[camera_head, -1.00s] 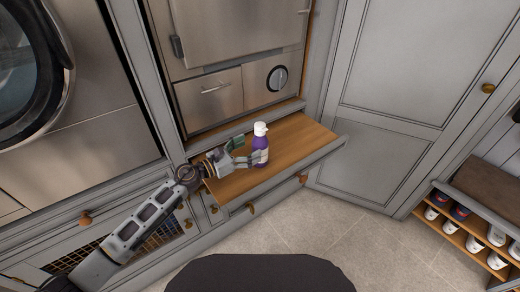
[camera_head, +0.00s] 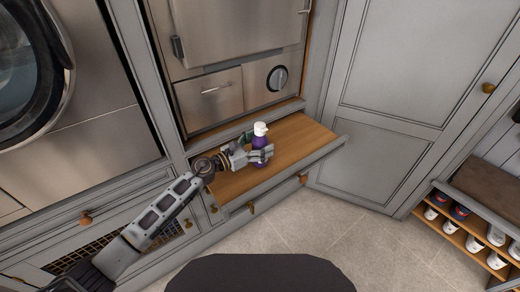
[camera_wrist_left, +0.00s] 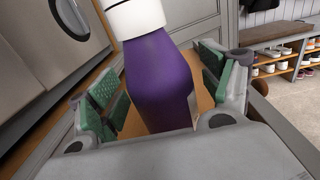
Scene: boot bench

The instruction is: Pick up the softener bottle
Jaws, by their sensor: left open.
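The softener bottle (camera_head: 260,142) is purple with a white cap and stands upright on a wooden pull-out shelf (camera_head: 303,136). My left gripper (camera_head: 258,151) is around the bottle's body, with one finger on each side. In the left wrist view the bottle (camera_wrist_left: 160,80) fills the middle, between the green-padded fingers of the open left gripper (camera_wrist_left: 160,98). A gap shows between the bottle and each finger. The bottle's lower part is partly hidden by the gripper. My right gripper is not in view.
A steel appliance (camera_head: 240,85) stands behind the shelf, and a washer door (camera_head: 30,65) is at the left. A grey cabinet door (camera_head: 400,120) stands to the right. A shoe bench (camera_head: 480,195) is at the far right. The shelf right of the bottle is clear.

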